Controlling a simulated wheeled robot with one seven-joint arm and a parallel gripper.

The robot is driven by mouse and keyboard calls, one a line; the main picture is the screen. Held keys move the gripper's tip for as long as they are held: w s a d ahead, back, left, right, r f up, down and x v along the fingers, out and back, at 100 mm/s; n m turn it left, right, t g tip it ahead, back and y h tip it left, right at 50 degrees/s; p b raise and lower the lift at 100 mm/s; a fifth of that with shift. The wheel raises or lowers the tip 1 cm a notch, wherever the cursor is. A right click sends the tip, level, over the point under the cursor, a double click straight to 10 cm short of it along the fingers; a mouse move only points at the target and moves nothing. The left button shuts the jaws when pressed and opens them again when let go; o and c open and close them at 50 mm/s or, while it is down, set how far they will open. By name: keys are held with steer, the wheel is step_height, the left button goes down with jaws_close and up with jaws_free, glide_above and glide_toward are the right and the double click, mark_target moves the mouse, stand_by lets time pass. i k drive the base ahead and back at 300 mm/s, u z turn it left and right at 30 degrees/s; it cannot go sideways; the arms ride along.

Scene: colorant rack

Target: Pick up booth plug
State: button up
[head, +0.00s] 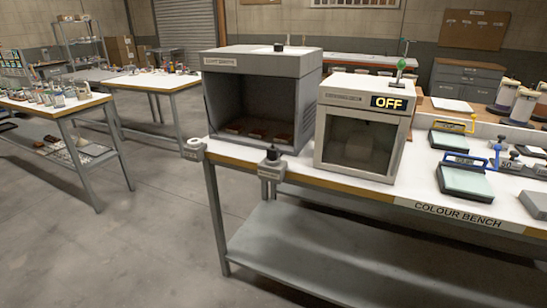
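The light booth, a dark grey open-fronted box (262,92), stands on the left end of the colour bench (345,176). A small black plug-like piece (272,155) sits upright in a grey bracket (271,171) at the bench's front edge, before the booth. It looks like the booth plug, but I cannot read its label. A pale grey fitting with a round hole (193,147) is fixed at the bench's left corner. A black knob (278,46) is on the booth's top. My gripper is not in view.
A white cabinet with an "OFF" display (387,103) stands right of the booth. Blue-handled (466,175) and yellow-handled (449,137) devices sit farther right. The floor (150,240) left of the bench is clear. Cluttered tables (60,115) stand at left.

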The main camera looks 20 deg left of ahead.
mark_target(272, 152)
steer(key=u, duration=1.15)
steer(key=k, duration=1)
steer(key=u, duration=0.3)
steer(key=i, duration=1)
steer(key=z, duration=0.15)
steer(key=k, duration=0.1)
steer(key=u, duration=0.2)
